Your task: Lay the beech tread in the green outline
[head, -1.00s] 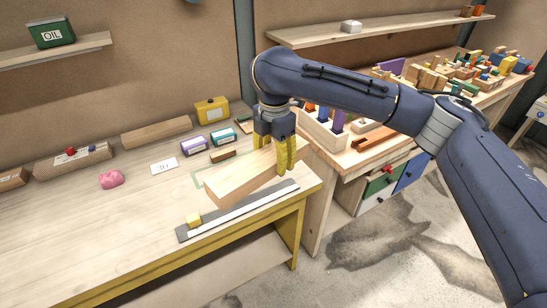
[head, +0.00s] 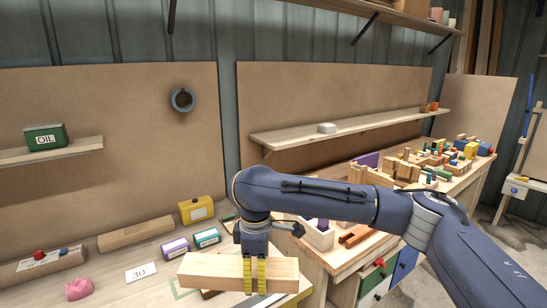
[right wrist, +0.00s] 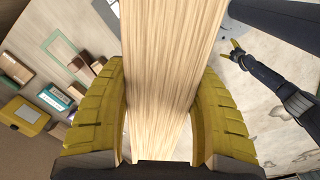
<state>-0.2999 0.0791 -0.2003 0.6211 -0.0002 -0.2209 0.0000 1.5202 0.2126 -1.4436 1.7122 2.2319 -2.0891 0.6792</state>
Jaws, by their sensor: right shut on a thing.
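The beech tread (head: 215,270), a long pale wooden block, lies across my right gripper (head: 254,284) in the head view. The gripper's yellow fingers are shut on it from both sides. In the right wrist view the tread (right wrist: 172,70) runs lengthwise between the fingers (right wrist: 162,125). The green outline (head: 180,293) shows partly on the bench, below and left of the tread; the tread hides some of it. It also shows in the right wrist view (right wrist: 62,47), apart from the tread. My left gripper (right wrist: 237,47) shows small there; its jaw state is unclear.
Along the bench's back stand a yellow case (head: 195,211), a purple box (head: 175,247) and a teal box (head: 207,238). A white card (head: 141,272) and a pink pig (head: 78,289) lie left of the tread. A second bench (head: 345,245) holds toy blocks at right.

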